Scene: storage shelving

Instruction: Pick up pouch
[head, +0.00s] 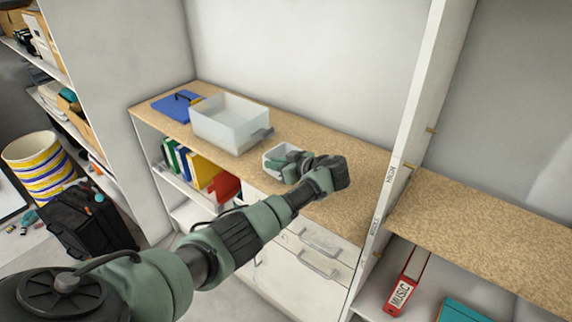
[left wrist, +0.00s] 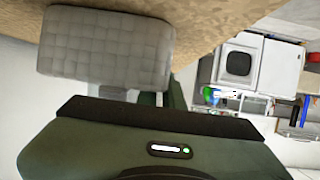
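No thing in these frames is clearly a pouch. A flat blue item (head: 172,108) with a dark strap-like thing on it lies at the far left end of the wood-topped counter. My left gripper (head: 282,162) is low over the counter, right of the white bin, beside or over a small white-edged thing (head: 268,161) that it partly hides. In the left wrist view a grey quilted pad (left wrist: 105,48) fills the upper left, close to the counter top; I cannot tell whether it is a finger or a held thing. The finger gap is hidden. My right gripper is not in view.
A white upright panel (head: 395,160) bounds the counter on the right. A black bag (head: 85,222) stands at left.

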